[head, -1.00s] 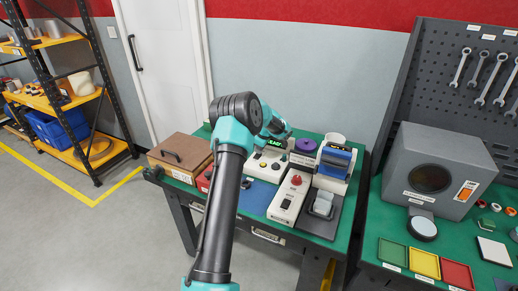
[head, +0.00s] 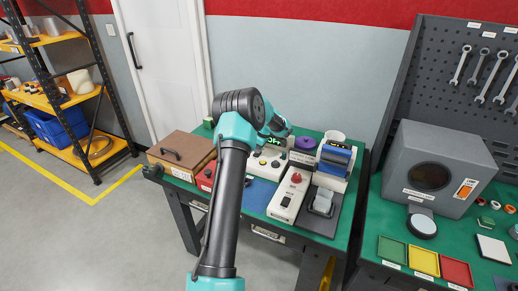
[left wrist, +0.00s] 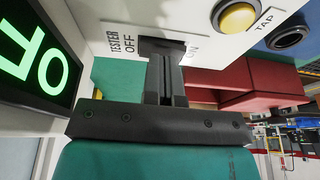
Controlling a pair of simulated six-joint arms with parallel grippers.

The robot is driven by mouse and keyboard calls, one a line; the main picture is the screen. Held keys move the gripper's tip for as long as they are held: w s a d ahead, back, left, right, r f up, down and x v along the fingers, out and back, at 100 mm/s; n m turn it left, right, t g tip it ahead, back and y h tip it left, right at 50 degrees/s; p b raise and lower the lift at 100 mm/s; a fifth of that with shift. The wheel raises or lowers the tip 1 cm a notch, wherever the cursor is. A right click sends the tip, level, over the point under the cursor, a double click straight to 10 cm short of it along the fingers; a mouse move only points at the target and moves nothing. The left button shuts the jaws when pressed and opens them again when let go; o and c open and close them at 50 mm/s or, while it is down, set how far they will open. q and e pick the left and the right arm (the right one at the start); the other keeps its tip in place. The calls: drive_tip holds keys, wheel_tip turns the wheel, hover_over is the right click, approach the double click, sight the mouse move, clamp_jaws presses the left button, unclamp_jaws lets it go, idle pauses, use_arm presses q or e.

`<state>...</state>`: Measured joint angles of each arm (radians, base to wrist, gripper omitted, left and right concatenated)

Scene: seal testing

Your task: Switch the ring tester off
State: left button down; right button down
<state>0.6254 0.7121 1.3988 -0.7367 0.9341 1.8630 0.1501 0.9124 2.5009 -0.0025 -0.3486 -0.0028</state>
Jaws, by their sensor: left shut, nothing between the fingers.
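The ring tester is a white box (head: 266,166) on the green bench, partly behind my left arm. Its small dark display (head: 275,142) shows green letters; in the left wrist view the display (left wrist: 42,62) shows a large O and F, cut by the frame edge. My left gripper (left wrist: 164,62) is shut and empty, its tips at the dark tester switch (left wrist: 158,45) between the printed OFF and ON. The fingers hide part of the switch, so I cannot tell which way it is tipped or whether they touch. The right gripper is out of view.
A yellow TAP button (left wrist: 238,17) is close beside the switch. A red block (left wrist: 255,88) is near the gripper. A white box with a red button (head: 290,194), a blue device (head: 336,157) and a brown case (head: 180,154) crowd the bench.

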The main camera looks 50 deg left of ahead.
use_arm(q)
drive_tip(key=shift+s+d, duration=0.1)
drive_tip(key=shift+s, duration=0.1)
drive_tip(key=shift+r, duration=0.1)
drive_tip(key=shift+w+r, duration=0.1)
drive_tip(key=shift+r, duration=0.4)
drive_tip(key=w+a+v, duration=0.1)
drive_tip(key=v, duration=1.1)
drive_tip(key=shift+w+a+r, duration=0.2)
drive_tip(key=shift+a+r, duration=0.05)
drive_tip(key=shift+r, duration=0.15)
